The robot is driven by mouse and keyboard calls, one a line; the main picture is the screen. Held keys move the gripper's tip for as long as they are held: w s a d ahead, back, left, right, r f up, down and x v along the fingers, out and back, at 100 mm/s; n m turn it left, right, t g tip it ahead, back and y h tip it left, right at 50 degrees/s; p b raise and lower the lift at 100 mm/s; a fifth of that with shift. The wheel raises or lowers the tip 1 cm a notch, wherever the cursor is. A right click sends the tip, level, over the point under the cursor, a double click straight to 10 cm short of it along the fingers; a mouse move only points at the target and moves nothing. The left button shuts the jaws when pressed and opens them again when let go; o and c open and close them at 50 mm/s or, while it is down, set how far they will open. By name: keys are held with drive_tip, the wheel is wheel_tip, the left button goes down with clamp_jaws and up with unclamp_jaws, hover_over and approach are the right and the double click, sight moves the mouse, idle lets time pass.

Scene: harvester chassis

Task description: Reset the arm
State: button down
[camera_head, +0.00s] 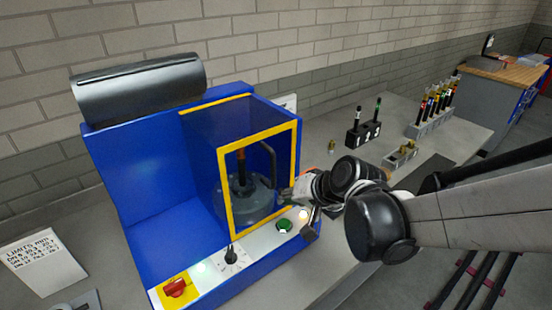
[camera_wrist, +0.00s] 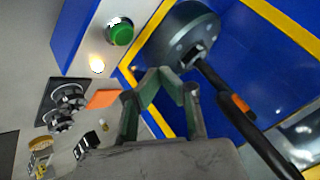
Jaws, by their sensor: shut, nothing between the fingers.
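My gripper (camera_head: 286,195) is at the right side of the blue machine (camera_head: 160,210), close to the yellow-framed guard (camera_head: 226,190). In the wrist view my gripper (camera_wrist: 165,74) has its fingertips together, with nothing held between them. Beyond the fingertips the wrist view shows the round grey chuck or disc (camera_wrist: 165,40) and a black handle with an orange band (camera_wrist: 237,103). Whether the fingers touch the guard or handle I cannot tell. My arm reaches in from the right.
The machine's front panel has a green button (camera_head: 285,226), a black dial (camera_head: 231,256) and a red switch (camera_head: 175,287). A black holder (camera_head: 363,133) and a rack of tubes (camera_head: 430,123) stand on the grey bench behind my arm. A limits sign (camera_head: 40,262) stands at left.

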idle(0.4)
drive_tip(key=s+d+r+h+b, duration=0.1)
drive_tip(key=s+d+h+b, duration=0.4)
drive_tip(key=s+d, duration=1)
drive_tip(key=shift+s+r+n+h, duration=0.25)
drive_tip(key=shift+s+n+h, duration=0.15)
drive_tip(key=shift+s+h, duration=0.15)
idle(2.3)
